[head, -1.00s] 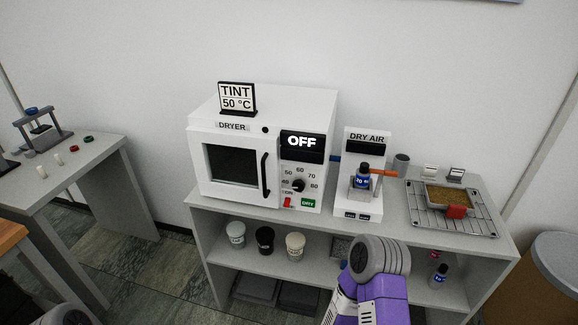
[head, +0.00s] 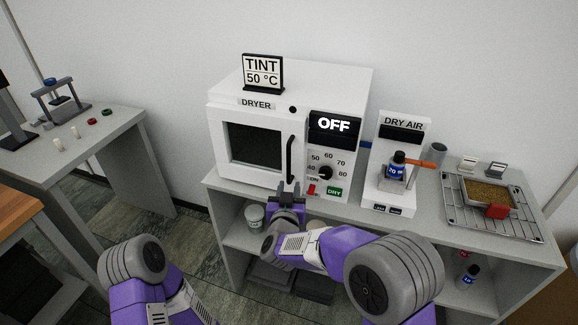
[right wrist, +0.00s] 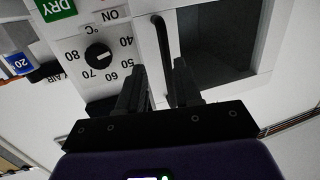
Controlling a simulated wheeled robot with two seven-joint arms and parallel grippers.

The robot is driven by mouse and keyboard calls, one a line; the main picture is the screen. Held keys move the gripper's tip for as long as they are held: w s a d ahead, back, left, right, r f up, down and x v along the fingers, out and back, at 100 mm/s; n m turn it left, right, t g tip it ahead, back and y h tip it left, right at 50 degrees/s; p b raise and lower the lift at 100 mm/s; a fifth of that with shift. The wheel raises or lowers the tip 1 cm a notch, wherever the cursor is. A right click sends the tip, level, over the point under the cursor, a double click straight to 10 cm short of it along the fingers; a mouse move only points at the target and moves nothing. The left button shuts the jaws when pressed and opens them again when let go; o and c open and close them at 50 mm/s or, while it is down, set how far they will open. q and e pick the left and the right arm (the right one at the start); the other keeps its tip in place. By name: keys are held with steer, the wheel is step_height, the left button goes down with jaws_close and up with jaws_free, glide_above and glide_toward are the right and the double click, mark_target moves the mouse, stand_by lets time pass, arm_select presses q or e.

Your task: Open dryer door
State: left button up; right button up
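The white dryer (head: 230,106) stands on the shelf with its door (head: 217,152) closed, and its display reads OFF. The black curved door handle (head: 290,158) is on the door's right side. My right gripper (head: 289,187) is at the handle's lower end, in front of the door. In the right wrist view, which is upside down, the two fingers (right wrist: 156,75) are apart and the handle (right wrist: 161,42) runs into the gap between them. I cannot tell whether they touch it. My left arm shows at the bottom left, but its gripper is out of view.
Right of the dryer stand the dry air unit (head: 388,190) with a blue bottle (head: 396,166), and a wire rack (head: 459,211) with a tray. A TINT 50 °C sign (head: 263,74) stands on the dryer. Cups sit on the lower shelf. A side table (head: 95,140) is at left.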

mark_target(289, 164)
steer(key=shift+m+t+h, duration=0.3)
steer(key=shift+t+h, duration=0.1)
steer(key=w+r, duration=0.1)
steer(key=w, duration=0.1)
steer(key=w+r, duration=0.1)
steer(key=w+r+b, duration=0.1)
steer(key=w, duration=0.1)
steer(key=shift+w+a+r, duration=0.15)
steer(key=shift+w+r, duration=0.2)
steer(key=shift+r, duration=0.05)
steer(key=shift+w, duration=0.8)
jaws_close()
